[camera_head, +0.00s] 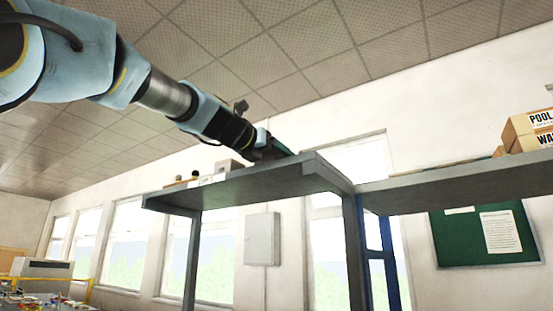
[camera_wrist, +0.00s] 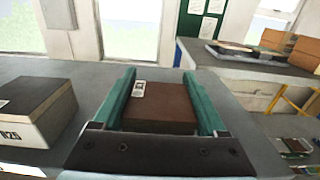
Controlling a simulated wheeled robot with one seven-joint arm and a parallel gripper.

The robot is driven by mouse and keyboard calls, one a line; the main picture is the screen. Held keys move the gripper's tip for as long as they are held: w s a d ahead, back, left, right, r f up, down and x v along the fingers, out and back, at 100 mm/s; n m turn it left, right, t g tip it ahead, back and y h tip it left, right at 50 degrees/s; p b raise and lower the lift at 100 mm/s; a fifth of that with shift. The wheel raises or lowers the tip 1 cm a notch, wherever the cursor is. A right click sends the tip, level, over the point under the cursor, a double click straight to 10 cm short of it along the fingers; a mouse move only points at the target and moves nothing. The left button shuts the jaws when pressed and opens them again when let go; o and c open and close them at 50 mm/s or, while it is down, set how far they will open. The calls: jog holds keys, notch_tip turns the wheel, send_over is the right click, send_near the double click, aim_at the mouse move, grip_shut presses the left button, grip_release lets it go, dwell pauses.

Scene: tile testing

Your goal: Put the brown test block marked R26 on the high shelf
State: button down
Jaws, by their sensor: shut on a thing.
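My gripper (camera_wrist: 160,92), with green fingers, is shut on a brown block (camera_wrist: 160,105) that has a small white label on top. Its marking cannot be read from here. In the head view my gripper (camera_head: 280,147) is at the top of the high grey shelf (camera_head: 250,188), near its right end. In the wrist view the shelf's grey surface (camera_wrist: 100,75) lies below and around the block. I cannot tell whether the block touches it. The shelf's edge hides the block in the head view.
A block marked R25 (camera_wrist: 40,112) stands on the shelf left of my gripper. Another shelf (camera_head: 450,185) at the right holds cardboard boxes (camera_head: 528,130). The surface just beyond the held block looks clear.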

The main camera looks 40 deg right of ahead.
jog(key=shift+f, duration=0.1)
grip_release()
jog(key=b+v, duration=0.2)
jog(key=v, duration=1)
jog(key=shift+b, duration=0.3)
